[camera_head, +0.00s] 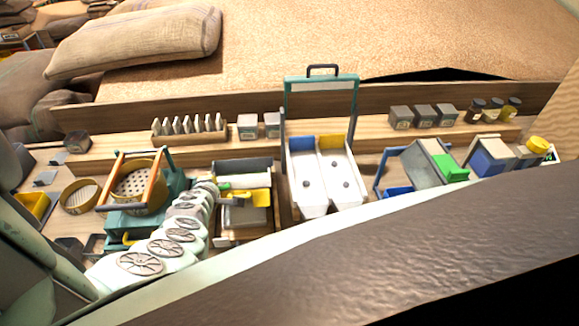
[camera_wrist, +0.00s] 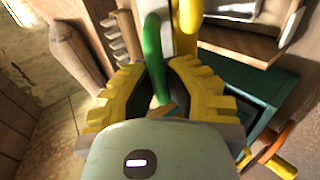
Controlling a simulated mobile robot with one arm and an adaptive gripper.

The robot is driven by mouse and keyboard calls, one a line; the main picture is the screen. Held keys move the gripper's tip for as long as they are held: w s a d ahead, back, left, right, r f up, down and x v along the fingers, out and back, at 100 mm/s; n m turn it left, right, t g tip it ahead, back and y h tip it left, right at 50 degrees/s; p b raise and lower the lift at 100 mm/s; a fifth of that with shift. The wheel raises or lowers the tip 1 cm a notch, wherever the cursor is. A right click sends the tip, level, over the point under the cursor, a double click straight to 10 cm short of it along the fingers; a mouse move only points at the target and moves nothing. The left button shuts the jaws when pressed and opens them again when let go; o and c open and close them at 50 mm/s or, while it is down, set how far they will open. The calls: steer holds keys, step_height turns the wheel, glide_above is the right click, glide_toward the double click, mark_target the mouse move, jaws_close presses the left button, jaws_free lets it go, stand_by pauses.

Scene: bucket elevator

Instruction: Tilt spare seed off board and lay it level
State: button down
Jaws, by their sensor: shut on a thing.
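My gripper (camera_wrist: 160,75) has ridged yellow fingers, shut on a green handle (camera_wrist: 152,50) that stands between them in the wrist view. In the head view my gripper (camera_head: 243,196) is small, over a grey-framed tray (camera_head: 240,236) left of centre, with a bit of the green handle (camera_head: 222,186) beside it. A pale surface shows behind the handle in the wrist view, partly hidden by the fingers. I cannot tell whether it is the board, how it is tilted, or whether any seed lies on it.
A white two-lane tray (camera_head: 325,185) stands right of my gripper. A sieve (camera_head: 137,185) on a teal stand is to the left. Grey boxes and jars (camera_head: 495,110) line the back shelf. A dark brown edge (camera_head: 400,255) covers the front right.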

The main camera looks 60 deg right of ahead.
steer(key=shift+d+r, duration=0.15)
steer(key=c, duration=1.3)
jaws_free()
steer(key=shift+w+d+r, duration=0.1)
steer(key=o, duration=0.3)
steer(key=shift+s+a+r, duration=0.3)
steer(key=shift+r, duration=0.1)
steer(key=v, duration=0.6)
steer(key=shift+s, duration=0.15)
